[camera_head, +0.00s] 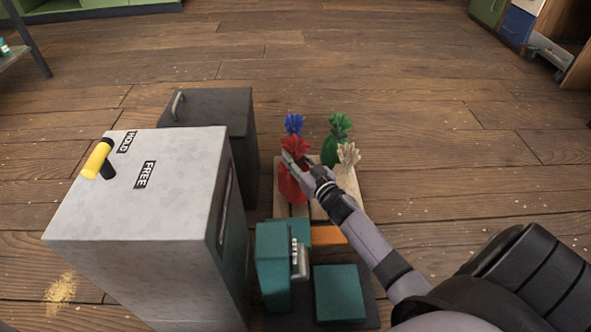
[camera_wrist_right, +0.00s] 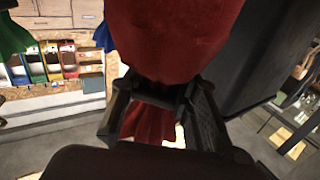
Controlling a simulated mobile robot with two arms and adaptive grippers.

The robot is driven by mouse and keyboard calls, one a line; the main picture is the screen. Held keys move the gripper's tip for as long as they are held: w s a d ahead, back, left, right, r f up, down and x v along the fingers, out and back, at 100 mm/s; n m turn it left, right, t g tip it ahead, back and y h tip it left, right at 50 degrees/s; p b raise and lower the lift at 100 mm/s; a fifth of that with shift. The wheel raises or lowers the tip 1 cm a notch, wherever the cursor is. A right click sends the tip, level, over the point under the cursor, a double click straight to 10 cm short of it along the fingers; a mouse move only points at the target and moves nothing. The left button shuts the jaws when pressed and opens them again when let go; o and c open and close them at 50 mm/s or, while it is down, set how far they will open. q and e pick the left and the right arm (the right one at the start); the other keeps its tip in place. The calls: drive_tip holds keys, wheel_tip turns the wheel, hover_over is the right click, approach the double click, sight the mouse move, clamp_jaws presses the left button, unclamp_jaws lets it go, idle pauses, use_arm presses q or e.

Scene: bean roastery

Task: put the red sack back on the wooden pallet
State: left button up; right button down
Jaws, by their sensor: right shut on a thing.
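The red sack (camera_head: 292,187) is upright, with its tied ruffled top above my right gripper (camera_head: 300,163). The right gripper is shut on the sack's neck, coming in from the lower right. In the right wrist view the sack's body (camera_wrist_right: 180,35) fills the top middle, with the neck between the fingers (camera_wrist_right: 160,98). The wooden pallet (camera_head: 282,210) lies below and behind the sack, partly hidden by it and by my arm. I cannot tell whether the sack's bottom touches the pallet. My left gripper is not in view.
A blue sack (camera_head: 293,123), a green sack (camera_head: 338,130) and a cream sack (camera_head: 348,160) stand close around the red one. A grey cabinet (camera_head: 150,190) with a yellow-ended lever (camera_head: 97,160) is at left. A teal machine (camera_head: 273,265) stands in front. Floor at right is clear.

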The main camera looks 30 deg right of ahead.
wheel_tip(320, 180, down, 3)
drive_tip(key=shift+f+b, duration=0.15)
drive_tip(key=shift+b, duration=1.05)
drive_tip(key=c, duration=1.7)
unclamp_jaws()
drive_tip(key=shift+f, duration=0.15)
drive_tip(key=o, duration=0.5)
